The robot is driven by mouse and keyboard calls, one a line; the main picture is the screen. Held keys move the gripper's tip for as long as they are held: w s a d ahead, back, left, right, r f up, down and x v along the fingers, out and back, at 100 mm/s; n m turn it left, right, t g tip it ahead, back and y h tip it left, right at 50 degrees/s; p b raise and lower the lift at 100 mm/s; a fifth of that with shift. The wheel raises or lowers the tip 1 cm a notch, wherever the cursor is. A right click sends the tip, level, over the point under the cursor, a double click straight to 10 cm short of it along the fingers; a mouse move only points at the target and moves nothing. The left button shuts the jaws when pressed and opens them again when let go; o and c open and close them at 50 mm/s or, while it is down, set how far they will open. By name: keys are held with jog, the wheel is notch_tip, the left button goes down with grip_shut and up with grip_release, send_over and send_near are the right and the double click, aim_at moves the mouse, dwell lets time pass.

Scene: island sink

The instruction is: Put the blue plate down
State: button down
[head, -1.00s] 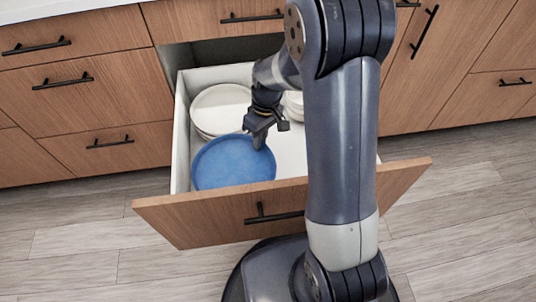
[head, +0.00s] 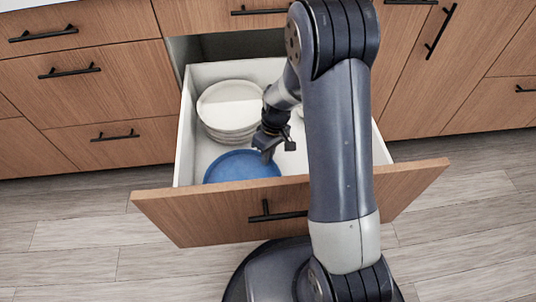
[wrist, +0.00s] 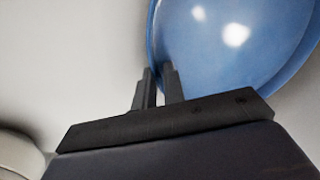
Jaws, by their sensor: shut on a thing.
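The blue plate (head: 238,167) is inside the open drawer, near its front panel, in front of a stack of white plates. The front panel hides its near edge in the head view. My gripper (head: 267,156) is at the plate's right far rim. In the wrist view the two fingers of my gripper (wrist: 159,75) are closed on the rim of the blue plate (wrist: 225,50). The plate looks close to the drawer floor; I cannot tell whether it touches it.
The open drawer (head: 184,145) has white walls and a wooden front panel (head: 200,212). The white plate stack (head: 229,104) stands at its back left. My arm hides much of the drawer's right side.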

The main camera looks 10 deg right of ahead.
jog(key=c, duration=1.5)
grip_release()
jog(key=shift+f, duration=0.1)
notch_tip(320, 180, up, 12)
jog(key=w+d+p, duration=0.1)
jog(key=p, duration=0.3)
jog(key=shift+w+d, duration=0.15)
jog(key=shift+d, duration=0.25)
